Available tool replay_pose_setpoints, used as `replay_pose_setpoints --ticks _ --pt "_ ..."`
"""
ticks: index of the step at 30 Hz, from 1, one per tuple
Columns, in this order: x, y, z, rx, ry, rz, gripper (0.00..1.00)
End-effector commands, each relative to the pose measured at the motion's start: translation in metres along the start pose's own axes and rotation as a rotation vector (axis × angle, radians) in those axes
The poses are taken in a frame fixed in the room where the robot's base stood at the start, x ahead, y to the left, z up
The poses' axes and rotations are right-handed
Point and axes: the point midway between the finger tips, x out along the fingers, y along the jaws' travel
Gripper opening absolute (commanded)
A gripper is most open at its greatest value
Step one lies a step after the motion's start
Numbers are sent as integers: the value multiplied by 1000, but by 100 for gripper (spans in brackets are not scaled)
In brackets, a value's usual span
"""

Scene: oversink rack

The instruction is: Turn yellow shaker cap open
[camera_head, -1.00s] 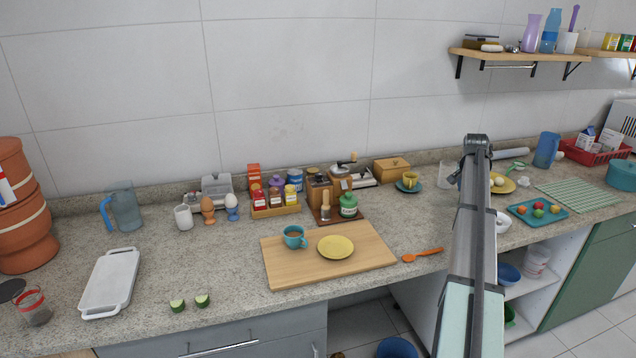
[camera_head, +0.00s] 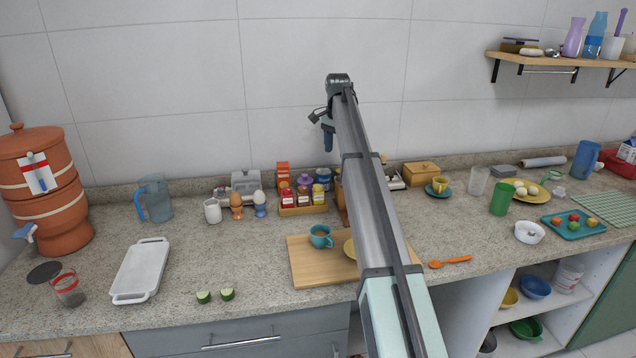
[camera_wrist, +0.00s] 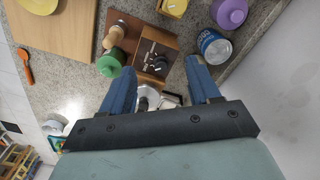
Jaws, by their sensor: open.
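The yellow shaker (camera_head: 319,192) stands at the right front of a small wooden rack (camera_head: 301,210), next to a purple-capped shaker (camera_head: 304,183). In the wrist view its yellow cap (camera_wrist: 174,6) is cut off by the top edge, beside the purple cap (camera_wrist: 229,12). My gripper (camera_head: 328,140) hangs high above the back of the counter, near the wall, well above the rack. Its blue fingers (camera_wrist: 158,70) are open and empty, apart from everything. I cannot tell the cap's turn.
A wooden coffee grinder (camera_wrist: 155,50), a green-topped jar (camera_wrist: 111,62) and a blue can (camera_wrist: 214,46) stand close to the rack. A cutting board (camera_head: 300,270) with a teal cup (camera_head: 320,237) lies in front. My arm hides part of the counter.

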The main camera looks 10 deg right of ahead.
Motion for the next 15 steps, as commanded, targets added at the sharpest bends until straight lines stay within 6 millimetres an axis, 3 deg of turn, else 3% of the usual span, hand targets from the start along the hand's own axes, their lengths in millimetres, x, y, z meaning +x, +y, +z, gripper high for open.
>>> replay_pose_setpoints --ticks 1,6,11,15 --pt "-5 -15 14 -16 -5 3 61" --pt "-12 -37 40 -41 -15 10 61" --pt "-6 -40 46 -45 -18 12 61" --pt "11 -39 46 -45 -18 13 61"
